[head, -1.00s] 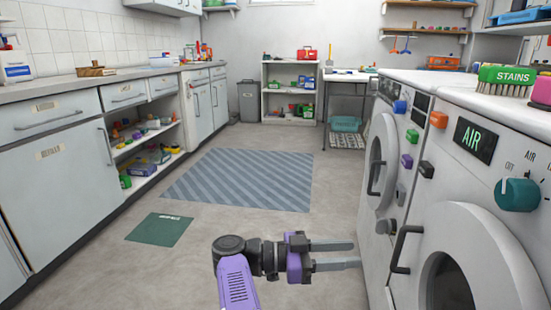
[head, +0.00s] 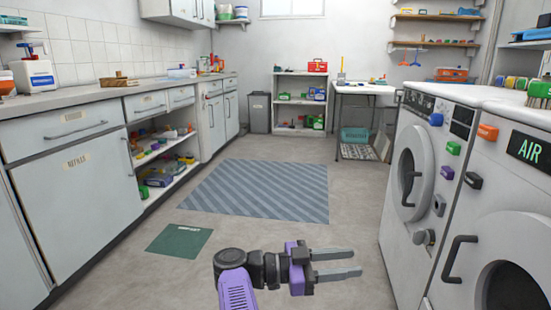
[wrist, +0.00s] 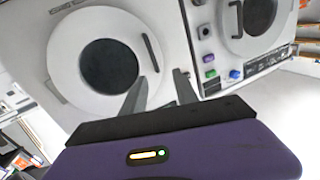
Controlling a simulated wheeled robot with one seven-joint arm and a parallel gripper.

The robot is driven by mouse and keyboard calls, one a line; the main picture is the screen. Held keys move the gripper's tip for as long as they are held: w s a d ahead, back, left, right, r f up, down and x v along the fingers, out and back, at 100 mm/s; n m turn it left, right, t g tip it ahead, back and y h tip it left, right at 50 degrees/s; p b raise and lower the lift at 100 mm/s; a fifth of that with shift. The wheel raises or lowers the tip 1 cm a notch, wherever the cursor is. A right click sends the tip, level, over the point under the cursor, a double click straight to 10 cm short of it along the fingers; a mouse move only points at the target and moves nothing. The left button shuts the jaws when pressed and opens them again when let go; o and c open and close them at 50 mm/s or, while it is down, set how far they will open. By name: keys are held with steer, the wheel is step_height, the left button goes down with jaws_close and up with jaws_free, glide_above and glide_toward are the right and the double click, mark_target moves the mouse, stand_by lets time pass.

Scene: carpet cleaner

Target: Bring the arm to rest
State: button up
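My gripper (head: 338,264) is at the lower middle of the head view, at the end of my purple and black arm. Its two grey fingers point right, apart from each other, with nothing between them. It is in the air above the grey floor, left of the white machines and not touching them. In the wrist view my gripper (wrist: 160,93) shows the two fingers spread, in front of the white machine with the round dark door (wrist: 108,66).
Two white front-loading machines (head: 408,236) stand at the right. A counter with cabinets (head: 70,190) runs along the left. A striped rug (head: 258,189) and a small green mat (head: 180,242) lie on the open floor. A white shelf (head: 299,130) stands at the back.

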steer(key=w+d+r+m+t+h, duration=0.2)
steer(key=w+d+r+m+t, duration=0.1)
steer(key=w+d+r+t, duration=0.25)
steer(key=s+d+r+n+t, duration=0.2)
steer(key=s+d+n+t, duration=0.3)
steer(key=t, duration=0.6)
steer(key=s+a+f+n+t+y+p, duration=0.1)
steer(key=s+f+n+y, duration=0.3)
steer(key=s+n+y, duration=0.25)
steer(key=s+a+f+n+t+y, duration=0.1)
steer(key=s+f+n+t+y, duration=0.1)
steer(key=s+f+n+y, duration=0.45)
steer(key=s+a+f+n+t+y+p, duration=0.15)
steer(key=s+n+y, duration=0.25)
steer(key=s+y, duration=0.45)
steer(key=s+a+f+g+h+p, duration=0.15)
steer(key=s+g, duration=0.65)
steer(key=s, duration=1.8)
step_height(320, 180, up, 38)
steer(key=m+p, duration=0.1)
steer(key=p, duration=3.6)
steer(key=shift+s+a+f+p, duration=0.15)
steer(key=shift+a+f+p, duration=0.1)
steer(key=shift+p, duration=0.05)
steer(key=shift+c, duration=0.3)
